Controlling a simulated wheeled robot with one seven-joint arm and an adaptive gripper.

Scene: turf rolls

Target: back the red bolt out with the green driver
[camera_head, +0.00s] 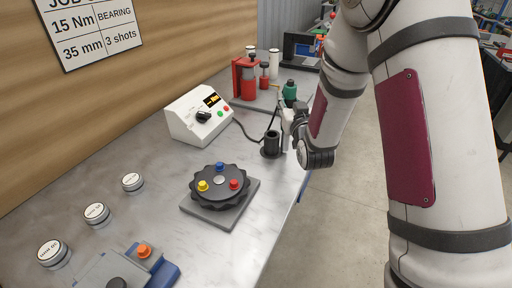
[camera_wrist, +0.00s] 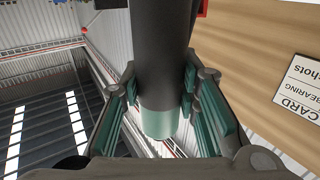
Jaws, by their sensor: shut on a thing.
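The green driver (camera_head: 289,91) is upright at the bench's right side in the head view. My gripper (camera_head: 289,112) is shut on it. In the wrist view the driver (camera_wrist: 160,122) is a dark cylinder with a green band between the finger pads of my gripper (camera_wrist: 162,100). The red bolt (camera_head: 234,184) stands on a black round knobbed plate (camera_head: 219,201), at its right side, well apart from the driver. A yellow bolt (camera_head: 203,186) and a blue bolt (camera_head: 220,167) share the plate. The driver's lower end is not clearly seen.
A black cup-like holder (camera_head: 271,144) stands just left of my wrist. A white control box (camera_head: 198,116) has a dark cable running toward the driver. A red stand (camera_head: 244,78) is farther back. Several labelled round tins (camera_head: 97,213) and a blue fixture (camera_head: 163,274) lie nearer.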

